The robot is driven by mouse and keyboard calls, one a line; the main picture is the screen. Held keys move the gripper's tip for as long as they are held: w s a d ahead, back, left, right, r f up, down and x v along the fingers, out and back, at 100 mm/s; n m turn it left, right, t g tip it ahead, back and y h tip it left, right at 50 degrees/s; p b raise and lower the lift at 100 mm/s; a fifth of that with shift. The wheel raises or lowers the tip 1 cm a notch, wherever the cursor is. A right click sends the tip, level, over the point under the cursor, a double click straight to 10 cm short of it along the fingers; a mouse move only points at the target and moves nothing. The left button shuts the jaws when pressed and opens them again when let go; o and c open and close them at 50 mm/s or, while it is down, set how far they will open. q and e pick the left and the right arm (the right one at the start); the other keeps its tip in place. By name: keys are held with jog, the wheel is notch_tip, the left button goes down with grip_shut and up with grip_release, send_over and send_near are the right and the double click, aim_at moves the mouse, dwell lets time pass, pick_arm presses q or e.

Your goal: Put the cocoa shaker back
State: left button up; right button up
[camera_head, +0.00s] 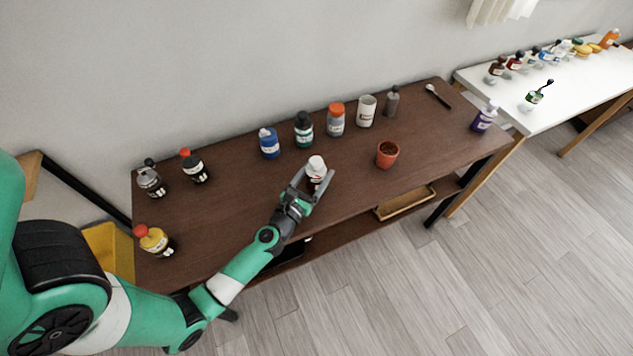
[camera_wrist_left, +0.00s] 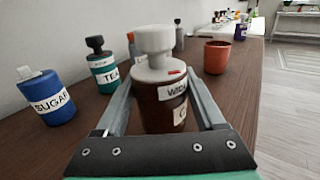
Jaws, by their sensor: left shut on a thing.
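The cocoa shaker (camera_head: 316,168) is a brown jar with a white top, near the front middle of the dark wooden table. My left gripper (camera_head: 309,188) is shut on it, with one finger on each side. In the left wrist view the shaker (camera_wrist_left: 160,95) stands upright between the fingers of the left gripper (camera_wrist_left: 163,100). Its white labels are only partly readable; the lower one begins with C. I cannot tell whether its base touches the table. My right gripper is not in view.
Behind the shaker, the dark table (camera_head: 240,210) holds a blue sugar jar (camera_head: 269,143), a teal tea jar (camera_head: 303,129), an orange-lidded jar (camera_head: 336,120) and a white canister (camera_head: 366,111). A terracotta pot (camera_head: 387,154) stands to the right. A white table (camera_head: 560,90) holds several bottles.

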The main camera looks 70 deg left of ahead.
pick_arm(q)
jog(key=shift+f+b, duration=0.7)
jog(key=shift+f, duration=0.75)
jog(key=o, duration=1.5)
jog(key=shift+r, duration=0.1)
jog(key=shift+c, duration=0.2)
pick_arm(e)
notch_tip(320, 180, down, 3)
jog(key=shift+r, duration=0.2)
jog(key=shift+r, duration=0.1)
pick_arm(q)
jog(key=shift+s+d+r+p, duration=0.15)
jog(key=shift+p, duration=0.2)
jog(key=b+v, duration=0.1)
jog(key=v, duration=1)
jog(key=shift+s+d, duration=0.25)
jog(key=shift+s, duration=0.1)
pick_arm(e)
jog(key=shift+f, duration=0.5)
